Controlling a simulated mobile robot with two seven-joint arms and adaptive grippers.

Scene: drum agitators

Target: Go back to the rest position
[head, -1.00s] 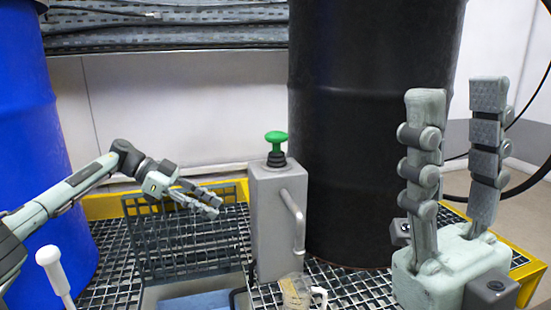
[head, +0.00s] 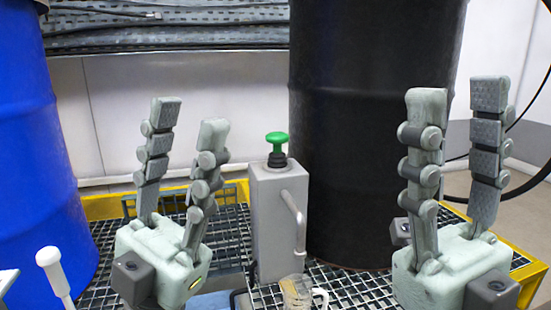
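My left gripper (head: 186,112) stands upright in the left half of the head view, fingers pointing up and apart, with nothing between them. My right gripper (head: 467,92) stands upright at the right, in front of the black drum's right side, its fingers also apart and empty. Both grippers are close to the camera. The left one hides part of the wire basket and the grating behind it.
A blue drum (head: 40,165) stands at the left and a black drum (head: 365,130) at centre right. Between them is a grey box (head: 275,225) with a green knob (head: 277,139) and a side handle. A white-topped stick (head: 50,262), a clear jug (head: 298,292) and yellow-edged grating (head: 350,284) lie in front.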

